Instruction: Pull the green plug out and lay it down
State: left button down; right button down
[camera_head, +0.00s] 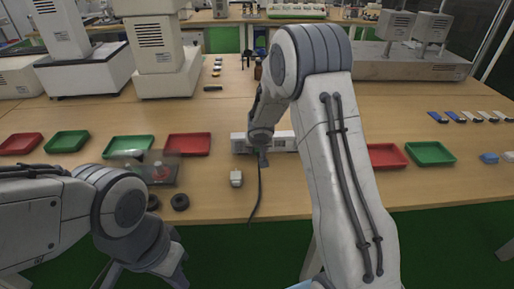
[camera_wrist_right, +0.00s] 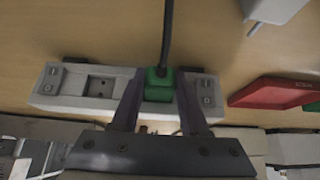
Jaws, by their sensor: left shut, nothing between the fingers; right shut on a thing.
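The green plug (camera_wrist_right: 159,85) is between the two fingers of my right gripper (camera_wrist_right: 158,100), which is shut on it. The plug sits at the white power strip (camera_wrist_right: 100,86); I cannot tell whether its pins are fully in. A black cord (camera_wrist_right: 167,30) runs from the plug. In the head view the strip (camera_head: 283,141) lies on the table, with my right gripper (camera_head: 262,157) over it and the cord (camera_head: 257,195) trailing to the table's front edge. My left gripper (camera_head: 172,268) is shut and empty, low at the front left; its fingertips are hard to make out.
A white adapter (camera_head: 236,178) lies in front of the strip. Red trays (camera_head: 189,145) and green trays (camera_head: 430,153) stand on both sides. A clear box (camera_head: 160,172) and dark rings (camera_head: 180,202) are at the left front.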

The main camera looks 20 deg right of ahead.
aim_at(258, 168)
jog(key=shift+s+a+b, duration=0.2)
jog(key=shift+s+b, duration=0.5)
jog(key=shift+s, duration=0.1)
jog(key=shift+s+a+b, duration=0.25)
jog(key=shift+s+b, duration=0.4)
jog(key=shift+s, duration=0.1)
jog(key=shift+s+a+b, duration=0.2)
jog(key=shift+s+b, duration=0.5)
jog(key=shift+s, duration=0.1)
jog(key=shift+s, duration=0.1)
jog(key=shift+f+b, duration=1.3)
jog(key=shift+b, duration=0.4)
jog(key=shift+c, duration=1.7)
grip_release()
jog(key=shift+r, duration=0.15)
jog(key=p+v, duration=0.4)
jog(key=v, duration=0.6)
jog(key=shift+r, duration=0.15)
